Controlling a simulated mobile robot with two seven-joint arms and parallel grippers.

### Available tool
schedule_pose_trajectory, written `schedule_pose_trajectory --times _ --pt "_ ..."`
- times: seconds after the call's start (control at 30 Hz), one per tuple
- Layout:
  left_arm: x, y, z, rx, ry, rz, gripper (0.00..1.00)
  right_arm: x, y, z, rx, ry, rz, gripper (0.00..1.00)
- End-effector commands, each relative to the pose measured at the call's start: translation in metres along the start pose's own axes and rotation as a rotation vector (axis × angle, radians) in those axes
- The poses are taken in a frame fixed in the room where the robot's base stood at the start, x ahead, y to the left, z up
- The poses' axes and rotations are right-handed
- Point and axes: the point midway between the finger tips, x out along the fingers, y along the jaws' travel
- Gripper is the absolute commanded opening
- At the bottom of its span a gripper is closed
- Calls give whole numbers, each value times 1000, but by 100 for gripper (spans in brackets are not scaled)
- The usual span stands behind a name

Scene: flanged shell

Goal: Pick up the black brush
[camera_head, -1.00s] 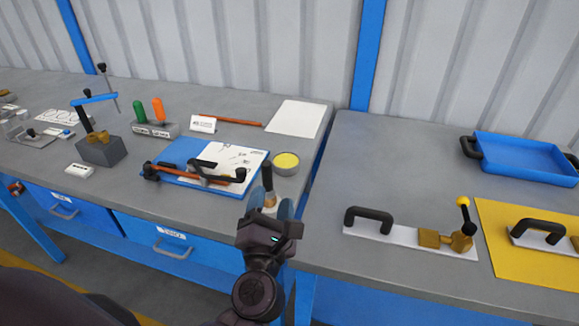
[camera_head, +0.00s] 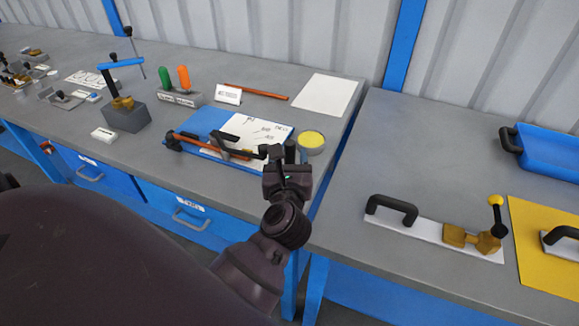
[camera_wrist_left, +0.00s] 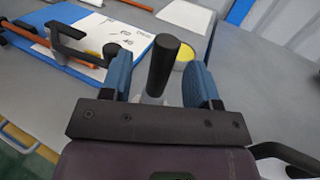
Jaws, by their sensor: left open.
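The black brush (camera_wrist_left: 162,68) stands upright near the front edge of the left bench, its dark cylindrical handle pointing up. A pale lower part shows below the handle in the left wrist view. In the head view only the handle's top (camera_head: 290,148) shows; my gripper hides the rest. My left gripper (camera_head: 289,160) is at the brush. In the left wrist view its two blue fingers (camera_wrist_left: 161,80) are open, one on each side of the handle, with gaps between. My right gripper is not in view.
A round tin with a yellow top (camera_head: 312,140) stands just behind the brush. A blue board (camera_head: 204,124) with a black-handled tool lies to the left. A white plate with a black handle (camera_head: 390,212) is on the right bench, which has bare space behind it.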

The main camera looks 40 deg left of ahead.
Motion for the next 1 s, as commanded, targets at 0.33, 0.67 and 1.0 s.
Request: schedule_pose_trajectory --times 0.33,0.67,1.0 --pt "43 -4 -2 2 -2 1 55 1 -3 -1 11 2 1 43" --pt "50 -3 -3 2 -1 1 55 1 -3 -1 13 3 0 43" --pt "50 -3 -3 2 -1 1 6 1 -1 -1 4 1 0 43"
